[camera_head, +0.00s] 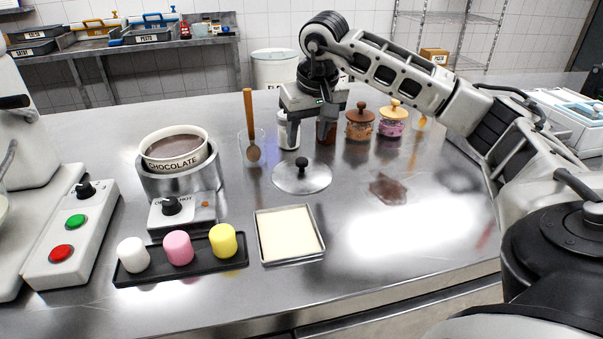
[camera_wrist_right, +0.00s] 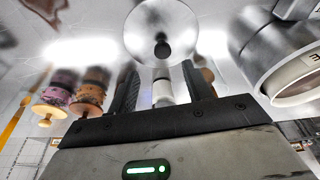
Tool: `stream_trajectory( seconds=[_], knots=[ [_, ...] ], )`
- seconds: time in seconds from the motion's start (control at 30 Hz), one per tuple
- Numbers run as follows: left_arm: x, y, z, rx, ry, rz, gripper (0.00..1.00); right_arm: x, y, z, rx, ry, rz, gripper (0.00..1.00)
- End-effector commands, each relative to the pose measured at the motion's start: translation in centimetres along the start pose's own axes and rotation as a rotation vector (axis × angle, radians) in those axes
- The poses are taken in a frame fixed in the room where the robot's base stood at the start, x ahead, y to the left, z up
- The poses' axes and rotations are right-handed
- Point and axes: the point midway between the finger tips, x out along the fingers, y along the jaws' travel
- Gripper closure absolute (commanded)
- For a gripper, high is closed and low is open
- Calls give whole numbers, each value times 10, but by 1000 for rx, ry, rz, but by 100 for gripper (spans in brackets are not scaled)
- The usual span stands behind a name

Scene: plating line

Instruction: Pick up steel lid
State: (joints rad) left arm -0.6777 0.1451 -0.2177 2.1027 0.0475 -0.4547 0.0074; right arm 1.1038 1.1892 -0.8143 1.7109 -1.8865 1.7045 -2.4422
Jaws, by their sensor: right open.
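The steel lid (camera_head: 314,181) is a round, shiny disc with a black knob (camera_head: 303,163). It lies flat on the steel counter, behind the square cream-filled tray. In the right wrist view the lid (camera_wrist_right: 180,25) shows beyond the fingers, knob near the middle. My right gripper (camera_head: 310,125) is open, points down and is behind and above the lid, apart from it. Its fingers show in the wrist view (camera_wrist_right: 160,70) with a gap between them and no lid in it. My left gripper is out of view.
A chocolate pot (camera_head: 175,165) on a warmer stands left of the lid. A wooden-handled ladle (camera_head: 248,110) is nearby. Jars (camera_head: 360,125) stand right of the gripper, and a white container (camera_head: 284,133) is close by it. The cream-filled tray (camera_head: 289,262) is in front. The counter's right middle is mostly clear.

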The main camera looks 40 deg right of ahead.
Motion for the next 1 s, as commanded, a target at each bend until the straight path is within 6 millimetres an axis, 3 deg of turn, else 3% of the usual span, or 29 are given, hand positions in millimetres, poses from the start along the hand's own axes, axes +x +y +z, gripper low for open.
stream_trajectory(
  seconds=[0.27, 0.53, 0.83, 1.0],
  knots=[
    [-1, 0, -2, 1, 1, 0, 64, 22, -2, 2, -1, -3, -1, 50],
    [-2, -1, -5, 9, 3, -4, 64, 60, -4, 4, 0, -2, -1, 50],
    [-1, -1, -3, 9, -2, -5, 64, 64, -5, 4, 0, 1, -3, 50],
    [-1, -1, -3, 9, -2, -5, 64, 64, -5, 3, 0, 1, -3, 97]
  ],
)
